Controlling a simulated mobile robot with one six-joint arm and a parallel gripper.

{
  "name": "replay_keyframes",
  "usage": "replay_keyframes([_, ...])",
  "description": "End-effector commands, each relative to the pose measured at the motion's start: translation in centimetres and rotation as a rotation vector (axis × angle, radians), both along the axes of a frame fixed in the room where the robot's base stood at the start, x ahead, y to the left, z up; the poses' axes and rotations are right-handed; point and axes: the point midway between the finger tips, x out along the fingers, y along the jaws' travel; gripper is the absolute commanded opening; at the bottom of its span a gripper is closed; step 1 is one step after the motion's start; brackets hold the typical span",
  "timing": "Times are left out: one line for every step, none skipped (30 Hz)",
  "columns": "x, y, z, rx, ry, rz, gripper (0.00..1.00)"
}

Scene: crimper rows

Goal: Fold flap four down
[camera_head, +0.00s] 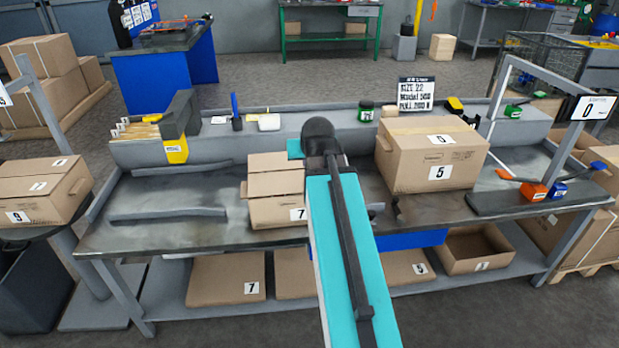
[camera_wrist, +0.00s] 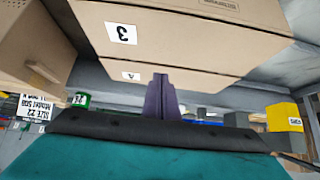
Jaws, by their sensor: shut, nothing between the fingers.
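In the wrist view, which is upside down, a brown carton (camera_wrist: 200,30) fills the top, with a label reading like 3. Below it is a cardboard panel (camera_wrist: 190,80) whose small label looks like an inverted 4, apparently flap four. My gripper (camera_wrist: 161,80) is shut and empty, its fingertips overlapping this panel; I cannot tell whether they touch. In the head view my arm hides the gripper and the right side of a carton (camera_head: 275,212) with raised flaps on the bench. Flap four cannot be made out there.
A carton (camera_head: 60,205) marked 9 stands at the left. A yellow device (camera_head: 176,150), a green jar (camera_head: 366,112) and a sign (camera_head: 415,94) are at the back.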

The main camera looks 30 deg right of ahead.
Motion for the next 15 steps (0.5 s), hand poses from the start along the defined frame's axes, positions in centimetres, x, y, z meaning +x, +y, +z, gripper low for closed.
replay_keyframes([-0.02,0.01,-0.32,0.0,-0.001,0.0,0.0])
replay_keyframes([-0.04,0.02,-0.3,-0.001,-0.002,0.0,0.0])
replay_keyframes([-0.08,0.03,-0.29,-0.001,-0.002,0.0,0.0])
replay_keyframes([-0.11,0.04,-0.31,-0.001,-0.002,0.0,0.0])
replay_keyframes([-0.13,0.06,-0.33,-0.001,-0.002,0.0,0.0])
replay_keyframes([-0.18,0.09,-0.36,-0.001,-0.002,0.0,0.0])
replay_keyframes([-0.22,0.11,-0.37,0.0,-0.001,0.0,0.0])
replay_keyframes([-0.26,0.11,-0.37,0.0,-0.001,0.0,0.0])
replay_keyframes([-0.3,0.14,-0.34,-0.001,-0.002,0.0,0.0])
replay_keyframes([-0.33,0.16,-0.33,-0.001,-0.002,0.0,0.0])
replay_keyframes([-0.35,0.17,-0.34,-0.001,-0.002,0.0,0.0])
replay_keyframes([-0.4,0.19,-0.37,-0.001,-0.002,0.0,0.0])
replay_keyframes([-0.45,0.22,-0.39,-0.001,-0.002,0.0,0.0])
replay_keyframes([-0.5,0.24,-0.41,0.0,-0.001,0.0,0.0])
replay_keyframes([-0.55,0.27,-0.41,0.0,-0.001,0.0,0.0])
